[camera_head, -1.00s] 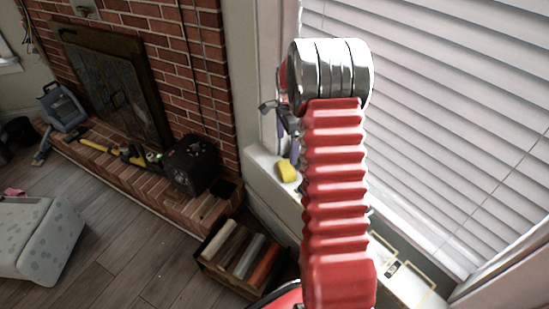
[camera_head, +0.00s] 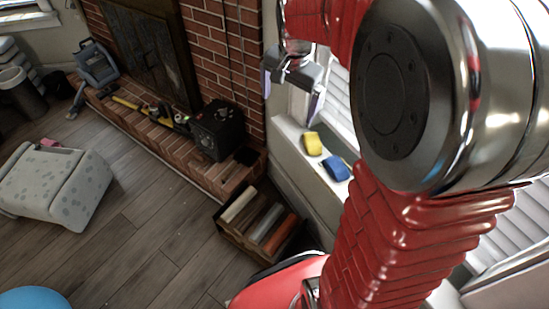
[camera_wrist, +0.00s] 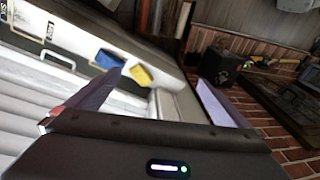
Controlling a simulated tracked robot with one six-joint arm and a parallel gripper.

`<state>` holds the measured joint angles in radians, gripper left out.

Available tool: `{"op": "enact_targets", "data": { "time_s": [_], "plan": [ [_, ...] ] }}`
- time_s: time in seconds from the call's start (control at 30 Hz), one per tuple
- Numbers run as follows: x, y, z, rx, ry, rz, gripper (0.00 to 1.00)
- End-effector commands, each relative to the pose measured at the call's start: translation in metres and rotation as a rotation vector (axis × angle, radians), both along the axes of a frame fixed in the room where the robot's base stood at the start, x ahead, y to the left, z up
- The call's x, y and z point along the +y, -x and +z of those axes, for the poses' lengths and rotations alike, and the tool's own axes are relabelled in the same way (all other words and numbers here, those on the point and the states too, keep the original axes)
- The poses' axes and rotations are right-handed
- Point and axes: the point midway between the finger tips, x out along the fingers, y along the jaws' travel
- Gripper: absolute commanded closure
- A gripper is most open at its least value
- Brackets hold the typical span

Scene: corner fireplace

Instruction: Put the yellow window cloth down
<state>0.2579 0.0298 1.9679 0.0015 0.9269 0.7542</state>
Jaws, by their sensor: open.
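The yellow window cloth (camera_head: 313,143) lies on the white windowsill (camera_head: 291,133), next to a blue cloth (camera_head: 336,168). My gripper (camera_head: 292,94) is open and empty, apart from the yellow cloth; in the head view it appears above and left of it. In the wrist view, the yellow cloth (camera_wrist: 141,75) shows between my spread fingers (camera_wrist: 160,78), farther off, with the blue cloth (camera_wrist: 109,60) beside it. My arm covers part of the window and sill in the head view.
A black box (camera_head: 216,130) and tools stand on the brick hearth (camera_head: 165,137). A wooden crate of rolls (camera_head: 258,224) sits on the floor below the sill. A spotted grey seat (camera_head: 55,182) stands at left. The wooden floor between is clear.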

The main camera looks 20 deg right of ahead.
Motion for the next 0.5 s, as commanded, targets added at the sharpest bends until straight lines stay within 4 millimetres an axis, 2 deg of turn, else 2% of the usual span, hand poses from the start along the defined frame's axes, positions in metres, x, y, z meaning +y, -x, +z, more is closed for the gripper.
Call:
{"op": "enact_targets", "data": {
  "time_s": [0.2,0.5],
  "plan": [
    [0.034,0.036,0.027,-0.048,0.047,0.192,0.00],
    [0.072,0.089,0.047,-0.108,0.120,0.452,0.00]
  ]
}}
